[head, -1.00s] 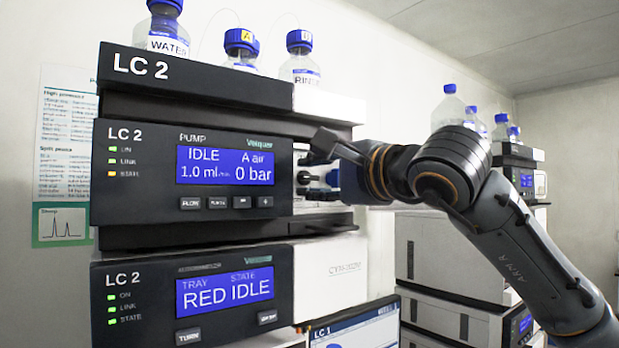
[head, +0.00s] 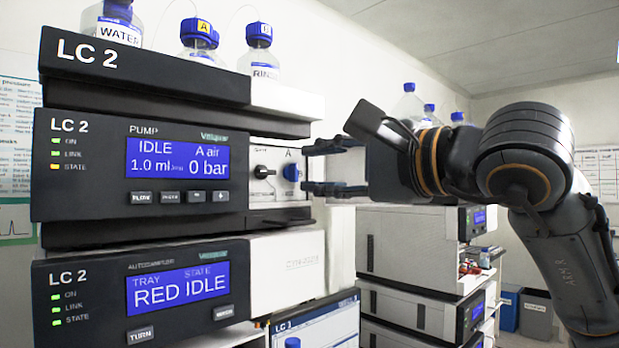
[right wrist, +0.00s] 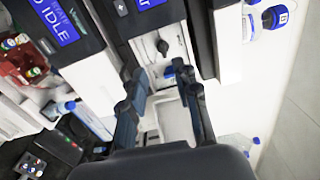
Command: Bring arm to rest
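My right gripper (head: 310,168) is open and empty, its two dark fingers pointing left at the LC 2 pump's valve panel (head: 268,160). A blue knob (head: 291,172) on that panel is just left of the fingertips. The gripper stands back from the knob and seems clear of it. My right arm (head: 530,160) comes in from the right. My left gripper is not in view.
The LC 2 stack, with pump (head: 85,165) and autosampler (head: 85,300), fills the left. Capped bottles (head: 205,42) stand on top. A second stack (head: 410,250) is behind the arm. An LC 1 screen (head: 330,325) is at the bottom.

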